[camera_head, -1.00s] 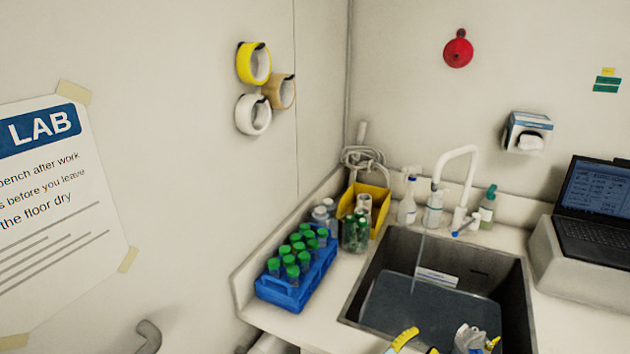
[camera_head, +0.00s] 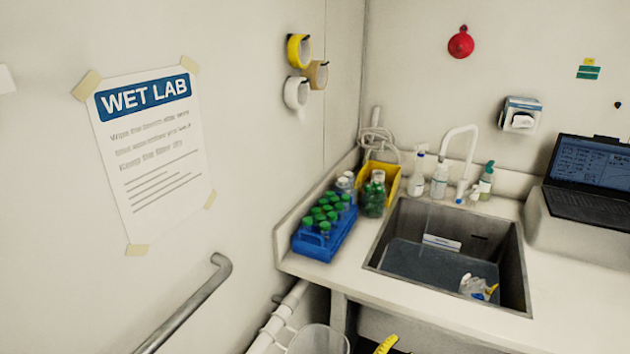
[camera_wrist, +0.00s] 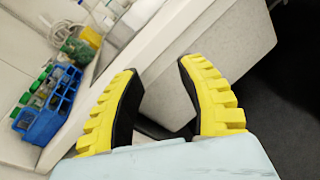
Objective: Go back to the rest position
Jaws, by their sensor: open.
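My gripper (camera_wrist: 160,100) shows in the wrist view with two yellow ribbed fingers spread apart and nothing between them. It is in front of the white counter's edge, over the dark floor. In the head view only a yellow piece of it (camera_head: 386,345) shows at the bottom edge; the rest is out of frame. The counter (camera_head: 345,275) holds the blue rack of green-capped tubes (camera_head: 322,240), which also shows at the left of the wrist view (camera_wrist: 42,125). The sink (camera_head: 515,270) has a clear and yellow item (camera_head: 478,287) lying in it.
A laptop (camera_head: 590,175) is at the right. A grey rail (camera_head: 190,310) runs along the left wall. A pale bin (camera_head: 318,340) stands below the counter.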

